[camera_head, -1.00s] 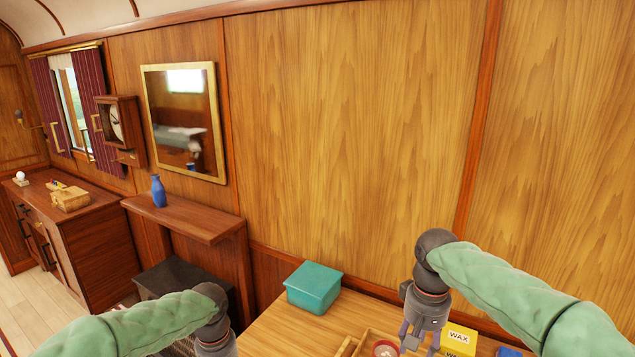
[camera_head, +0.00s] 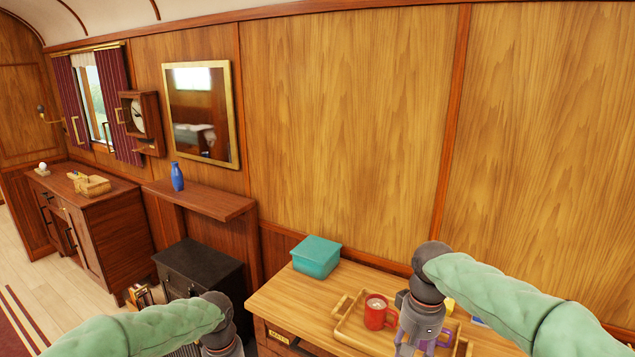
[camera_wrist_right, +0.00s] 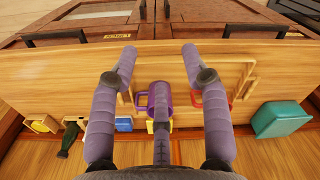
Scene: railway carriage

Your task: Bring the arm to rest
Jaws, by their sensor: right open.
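My right gripper (camera_wrist_right: 158,52) is open and empty; its two purple-grey fingers are spread apart in the right wrist view. In the head view it hangs over the right part of the wooden tray (camera_head: 347,328). A purple mug (camera_wrist_right: 160,98) shows between and beyond the fingers, partly covered by a part of the gripper. A red mug (camera_head: 376,317) stands on the tray to the left of my right gripper. My left arm ends at the bottom edge of the head view, with its fingers cut off.
A teal box (camera_head: 316,258) sits at the table's back left. A dark chest (camera_head: 200,270), a shelf with a blue vase (camera_head: 177,177) and a cabinet (camera_head: 95,235) stand left.

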